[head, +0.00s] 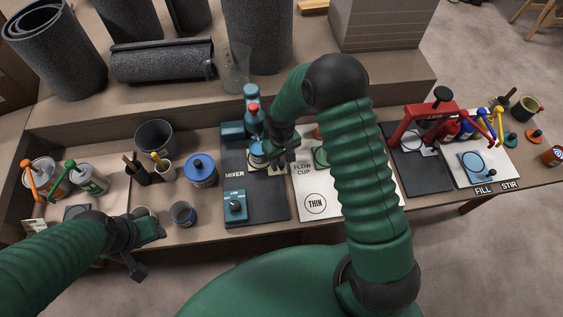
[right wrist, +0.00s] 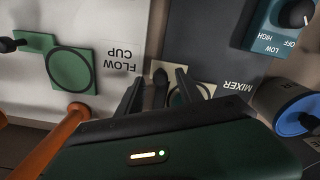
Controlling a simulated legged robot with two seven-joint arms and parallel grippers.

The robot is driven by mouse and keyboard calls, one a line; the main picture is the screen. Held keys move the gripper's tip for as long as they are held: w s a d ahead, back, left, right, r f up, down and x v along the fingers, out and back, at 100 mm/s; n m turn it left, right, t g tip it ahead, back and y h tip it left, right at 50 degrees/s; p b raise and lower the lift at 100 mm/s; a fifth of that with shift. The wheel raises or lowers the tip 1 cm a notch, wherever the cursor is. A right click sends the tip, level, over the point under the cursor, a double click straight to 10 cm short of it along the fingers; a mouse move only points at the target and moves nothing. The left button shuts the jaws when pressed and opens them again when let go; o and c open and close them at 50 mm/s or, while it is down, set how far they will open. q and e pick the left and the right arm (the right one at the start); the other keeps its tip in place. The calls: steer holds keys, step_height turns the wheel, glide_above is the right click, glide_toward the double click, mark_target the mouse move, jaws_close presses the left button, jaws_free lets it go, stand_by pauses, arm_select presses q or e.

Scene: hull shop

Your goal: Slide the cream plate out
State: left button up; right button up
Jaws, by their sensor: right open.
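The cream plate (right wrist: 206,89) lies on the dark mixer mat, with a dark ring on it, in the right wrist view. A small knob-like piece (right wrist: 160,84) stands between my right fingers. My right gripper (right wrist: 159,90) is open, with its fingertips over the plate's near side; I cannot tell whether they touch anything. In the head view the plate (head: 279,167) is mostly hidden under my right gripper (head: 284,152) and a blue vessel (head: 258,155). My left gripper (head: 148,247) is open and empty at the bench's front left edge.
The blue mixer (head: 253,120) stands behind the plate, and its control box (head: 236,205) in front. The white flow cup mat (head: 315,190) is to the right, with a green plate (right wrist: 72,70). A blue-lidded can (head: 201,171) stands left. My right arm hides part of the bench.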

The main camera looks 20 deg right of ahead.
steer(key=shift+f, duration=0.45)
jaws_close()
stand_by(1.1)
